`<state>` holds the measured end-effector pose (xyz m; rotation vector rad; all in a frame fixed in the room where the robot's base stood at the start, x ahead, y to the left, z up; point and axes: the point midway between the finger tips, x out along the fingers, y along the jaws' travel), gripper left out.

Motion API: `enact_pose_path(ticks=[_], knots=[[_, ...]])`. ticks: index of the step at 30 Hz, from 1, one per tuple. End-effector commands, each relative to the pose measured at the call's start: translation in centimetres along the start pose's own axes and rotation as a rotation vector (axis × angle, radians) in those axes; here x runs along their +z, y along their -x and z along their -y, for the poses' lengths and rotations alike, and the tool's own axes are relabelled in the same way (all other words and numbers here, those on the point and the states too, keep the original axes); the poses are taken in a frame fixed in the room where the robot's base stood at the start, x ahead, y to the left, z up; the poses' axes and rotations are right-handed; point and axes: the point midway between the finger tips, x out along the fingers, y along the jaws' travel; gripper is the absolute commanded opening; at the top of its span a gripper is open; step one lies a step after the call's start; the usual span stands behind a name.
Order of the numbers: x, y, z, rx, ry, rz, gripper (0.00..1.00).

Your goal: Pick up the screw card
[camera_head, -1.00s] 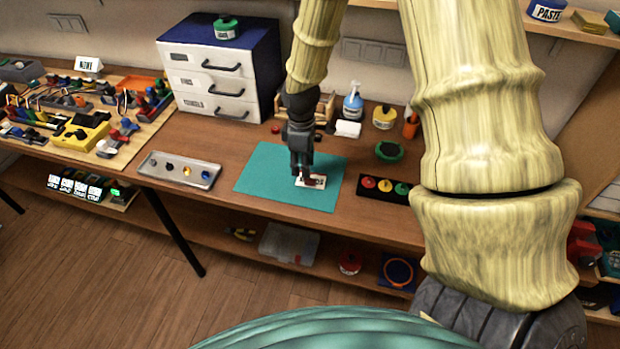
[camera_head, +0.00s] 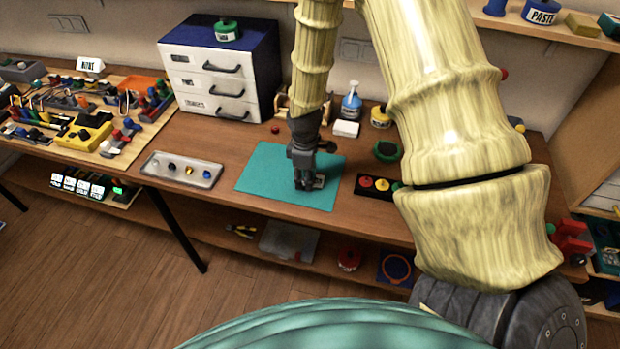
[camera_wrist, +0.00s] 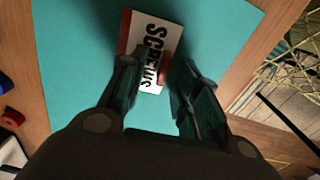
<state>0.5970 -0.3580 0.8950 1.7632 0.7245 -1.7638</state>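The screw card (camera_wrist: 156,42) is white with black "SCREWS" lettering and a red edge. It lies on the teal mat (camera_wrist: 85,50), which also shows in the head view (camera_head: 265,178). In the head view, the gripper hides most of the card (camera_head: 319,181). My gripper (camera_head: 305,185) is low over the mat, directly above the card. In the wrist view, my gripper (camera_wrist: 159,64) is open, with its two fingers apart and the near part of the card showing between them. Whether the fingertips touch the card cannot be told.
A metal tray (camera_head: 153,172) with small parts lies left of the mat. A black strip with coloured round pieces (camera_head: 363,192) lies right of it. A white drawer unit (camera_head: 207,78) stands behind left. A bottle (camera_head: 351,104) and a white block (camera_head: 346,129) stand behind the mat.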

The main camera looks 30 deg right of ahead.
Motion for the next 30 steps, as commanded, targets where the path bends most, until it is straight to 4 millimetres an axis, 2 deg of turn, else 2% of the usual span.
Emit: enact_pose_path(ticks=[5,10,11,23,30], knots=[[0.0,0.0,0.0,0.000,0.000,0.000,0.32],[0.0,0.0,0.0,0.000,0.000,0.000,0.03],[0.0,0.0,0.0,0.000,0.000,0.000,0.00],[0.0,0.1,0.0,0.000,0.000,0.000,0.00],[-0.1,1.1,0.0,0.000,0.000,-0.002,0.00]])
